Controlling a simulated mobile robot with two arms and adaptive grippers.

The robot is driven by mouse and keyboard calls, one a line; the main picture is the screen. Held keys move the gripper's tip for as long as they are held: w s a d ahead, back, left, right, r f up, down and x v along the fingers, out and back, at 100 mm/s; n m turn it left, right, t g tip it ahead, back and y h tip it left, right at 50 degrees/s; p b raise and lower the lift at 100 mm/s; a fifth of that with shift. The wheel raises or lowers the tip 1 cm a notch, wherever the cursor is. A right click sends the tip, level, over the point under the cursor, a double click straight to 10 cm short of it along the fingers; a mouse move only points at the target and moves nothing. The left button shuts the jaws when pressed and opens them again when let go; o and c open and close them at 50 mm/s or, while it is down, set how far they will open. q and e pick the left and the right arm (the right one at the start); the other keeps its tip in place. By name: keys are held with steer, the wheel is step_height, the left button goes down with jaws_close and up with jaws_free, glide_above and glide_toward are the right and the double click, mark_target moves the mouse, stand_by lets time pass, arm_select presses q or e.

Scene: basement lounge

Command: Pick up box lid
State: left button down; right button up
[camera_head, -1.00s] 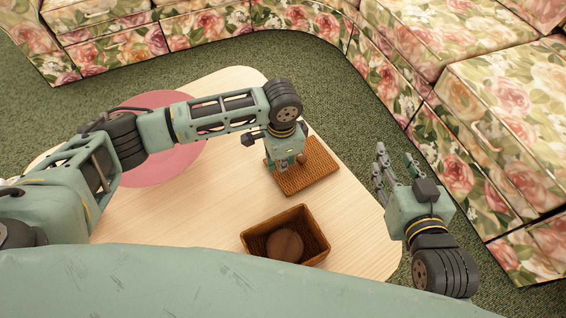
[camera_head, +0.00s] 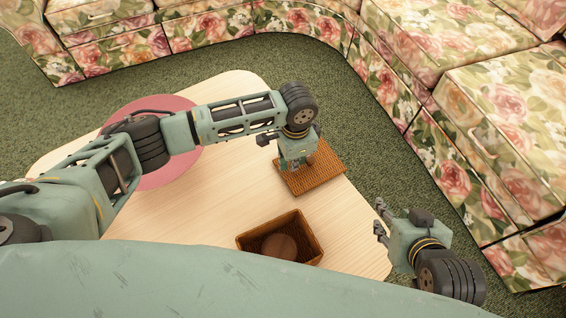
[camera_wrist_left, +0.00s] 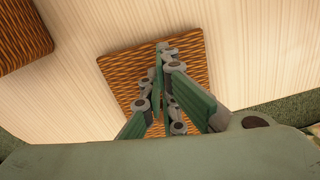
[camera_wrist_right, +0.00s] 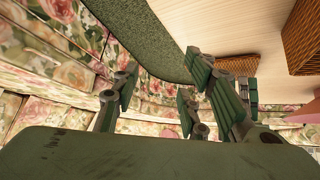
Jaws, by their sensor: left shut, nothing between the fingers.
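The box lid (camera_head: 325,176) is a flat square of brown wicker lying on the pale table, apart from the box. The wicker box (camera_head: 307,240) stands open, nearer to me, with a round brown thing (camera_head: 279,246) inside. My left gripper (camera_head: 295,165) is over the lid, its fingers shut with nothing between them. The left wrist view shows the fingertips in front of the lid (camera_wrist_left: 190,48); whether they touch it I cannot tell. The lid's knob is hidden. My right gripper (camera_head: 380,220) is open and empty beyond the table's right edge, and it also shows in the right wrist view (camera_wrist_right: 160,75).
The wooden table (camera_head: 215,205) has clear room left of the box. A round pink mat (camera_head: 165,175) lies on its left part, under my left arm. A floral sofa (camera_head: 440,130) curves around the back and right, with green carpet (camera_head: 360,130) between.

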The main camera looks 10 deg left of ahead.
mark_target(304, 167)
arm_select(q)
steer(key=shift+w+d, duration=0.5)
steer(key=shift+d, duration=0.25)
steer(key=shift+w+d, duration=0.45)
steer(key=shift+d, duration=0.3)
arm_select(e)
steer(key=shift+s+d+f+g, duration=0.3)
steer(key=shift+s+f+g, duration=0.15)
steer(key=shift+s, duration=0.35)
steer(key=shift+s+d+f+g, duration=0.25)
steer(key=shift+s+f+g, duration=0.15)
steer(key=shift+s, duration=0.35)
